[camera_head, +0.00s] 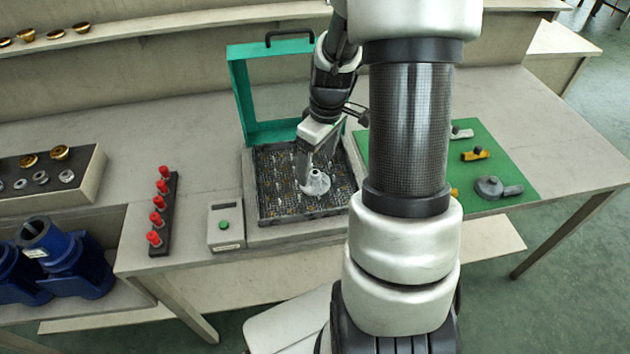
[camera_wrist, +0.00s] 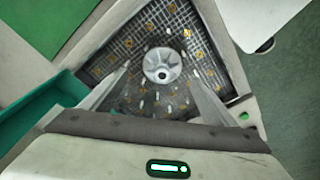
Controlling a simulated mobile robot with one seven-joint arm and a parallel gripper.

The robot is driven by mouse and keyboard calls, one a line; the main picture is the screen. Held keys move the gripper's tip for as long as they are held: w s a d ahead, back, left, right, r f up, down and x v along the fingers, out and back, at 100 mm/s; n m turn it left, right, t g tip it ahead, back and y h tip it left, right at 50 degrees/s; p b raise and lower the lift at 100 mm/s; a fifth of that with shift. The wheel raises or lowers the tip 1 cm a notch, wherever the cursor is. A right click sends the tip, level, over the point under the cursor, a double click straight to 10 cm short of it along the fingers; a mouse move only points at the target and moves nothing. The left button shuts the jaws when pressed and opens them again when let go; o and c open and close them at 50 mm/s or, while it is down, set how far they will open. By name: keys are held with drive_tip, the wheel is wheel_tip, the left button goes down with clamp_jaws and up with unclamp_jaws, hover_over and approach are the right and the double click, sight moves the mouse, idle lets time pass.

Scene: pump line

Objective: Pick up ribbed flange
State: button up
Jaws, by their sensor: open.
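The ribbed flange (camera_head: 316,184) is a light grey round part with a raised ribbed hub. It sits on the dark gridded bed of an open washer-like box (camera_head: 262,222). In the wrist view the flange (camera_wrist: 162,65) appears face-on near the picture's top middle. My gripper (camera_head: 318,174) is open and points down into the box. In the wrist view its two fingers (camera_wrist: 160,72) reach up the picture toward either side of the flange, with gaps visible between them and it. I cannot tell the fingertips' exact height relative to the flange.
The box's green-framed clear lid (camera_head: 240,92) stands open behind the arm. Small pegs stand on the bed around the flange. A button box (camera_head: 225,228) and a red-capped rack (camera_head: 158,212) are to the left. A green mat (camera_head: 510,188) with valve-like parts lies right.

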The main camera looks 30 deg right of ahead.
sight(315, 172)
drive_tip(key=f, duration=0.5)
drive_tip(key=shift+w+a, duration=0.1)
drive_tip(key=shift+a, duration=0.2)
drive_tip(key=shift+r, duration=0.1)
drive_tip(key=c, duration=1.3)
